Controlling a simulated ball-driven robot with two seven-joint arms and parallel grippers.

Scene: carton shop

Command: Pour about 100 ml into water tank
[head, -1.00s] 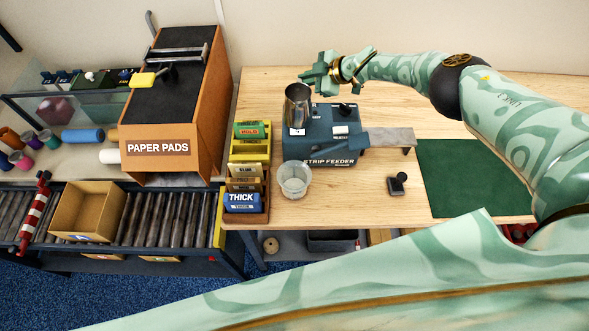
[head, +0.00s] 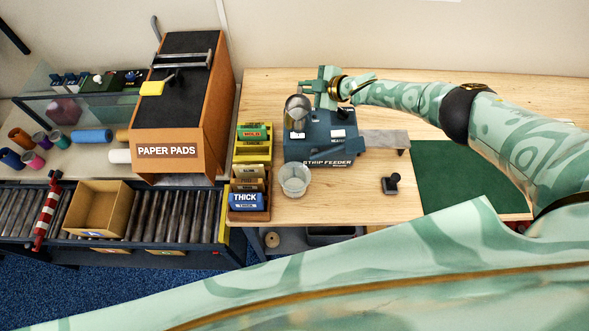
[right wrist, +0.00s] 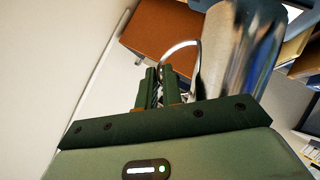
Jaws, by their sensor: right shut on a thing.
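A shiny metal jug (head: 298,112) is at the left end of the blue strip feeder (head: 325,150), its mouth tipped toward the viewer. My right gripper (head: 327,87) is behind the jug. In the right wrist view its fingers (right wrist: 163,88) are shut on the jug's wire handle (right wrist: 183,48), beside the metal body (right wrist: 238,50). No stream of water shows, and the jug's contents cannot be made out. I cannot pick out a part marked as the water tank; the jug covers the feeder's left end. A clear cup (head: 294,181) stands in front of the feeder. My left gripper is not in view.
A rack of paper packs (head: 249,205) stands left of the clear cup. A grey metal strip (head: 385,139) extends right from the feeder. A black stamp (head: 391,184) and a green mat (head: 455,178) lie to the right. The tall paper pads box (head: 178,155) is at left.

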